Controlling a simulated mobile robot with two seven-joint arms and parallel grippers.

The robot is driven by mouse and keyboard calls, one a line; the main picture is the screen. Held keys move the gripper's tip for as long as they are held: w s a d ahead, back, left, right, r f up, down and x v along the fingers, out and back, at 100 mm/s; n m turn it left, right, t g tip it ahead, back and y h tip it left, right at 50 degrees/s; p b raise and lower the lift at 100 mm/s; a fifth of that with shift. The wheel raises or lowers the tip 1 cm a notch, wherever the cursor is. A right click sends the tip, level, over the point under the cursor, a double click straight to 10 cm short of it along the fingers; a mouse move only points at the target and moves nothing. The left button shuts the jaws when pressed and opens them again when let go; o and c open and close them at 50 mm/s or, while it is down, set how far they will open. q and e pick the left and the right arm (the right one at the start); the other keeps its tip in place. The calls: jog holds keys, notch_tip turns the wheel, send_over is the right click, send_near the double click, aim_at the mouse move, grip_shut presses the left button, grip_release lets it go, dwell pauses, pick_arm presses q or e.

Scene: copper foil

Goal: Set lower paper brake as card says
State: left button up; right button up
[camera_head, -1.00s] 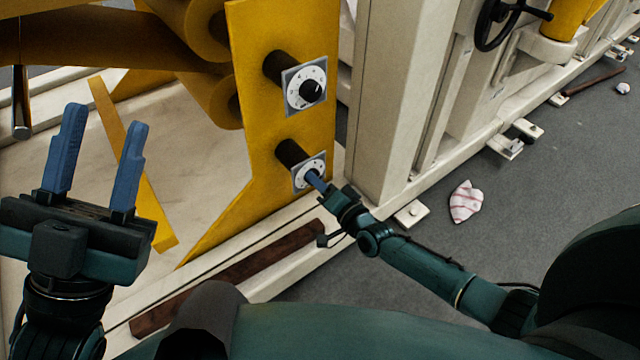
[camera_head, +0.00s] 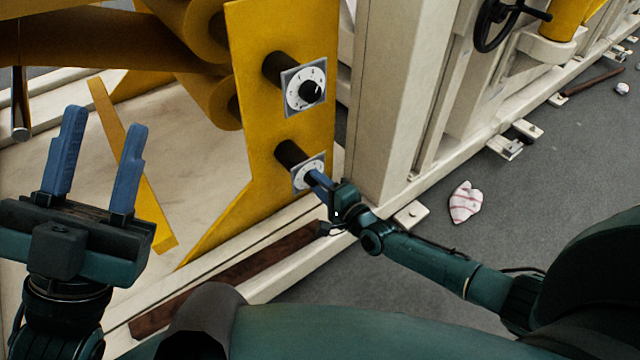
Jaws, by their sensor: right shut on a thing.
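The lower paper brake dial (camera_head: 299,178) is a square plate with a white round scale on the yellow side plate (camera_head: 262,120). The pointer and most of the scale marks cannot be read. The upper dial (camera_head: 293,98) has a black knob (camera_head: 310,91) on a white scale and stands free. My left gripper (camera_head: 98,165) is open and empty at the left, well away from the dials. No card can be made out.
A cream upright post (camera_head: 385,110) stands just right of the dials. A cream base rail (camera_head: 275,285) and a dark brown bar (camera_head: 245,268) run below them. A striped crumpled piece (camera_head: 465,202) lies on the grey floor. A black handwheel (camera_head: 492,22) is at the upper right.

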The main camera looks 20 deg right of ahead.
dwell(0.3)
jog(key=o, duration=1)
pick_arm(q)
jog(key=shift+f, duration=0.1)
jog(key=shift+w+d+f+n+y+p, duration=0.1)
jog(key=shift+d+f+n+y+p, duration=0.05)
jog(key=shift+f+n+y+p, duration=1.25)
jog(key=shift+w+d+f+n+y+p, duration=0.15)
jog(key=shift+f+n+y+p, duration=0.9)
jog(key=shift+f+n+y, duration=0.65)
pick_arm(e)
jog(key=shift+v, duration=6.55)
pick_arm(q)
jog(key=shift+d+r, duration=0.1)
jog(key=shift+r, duration=0.15)
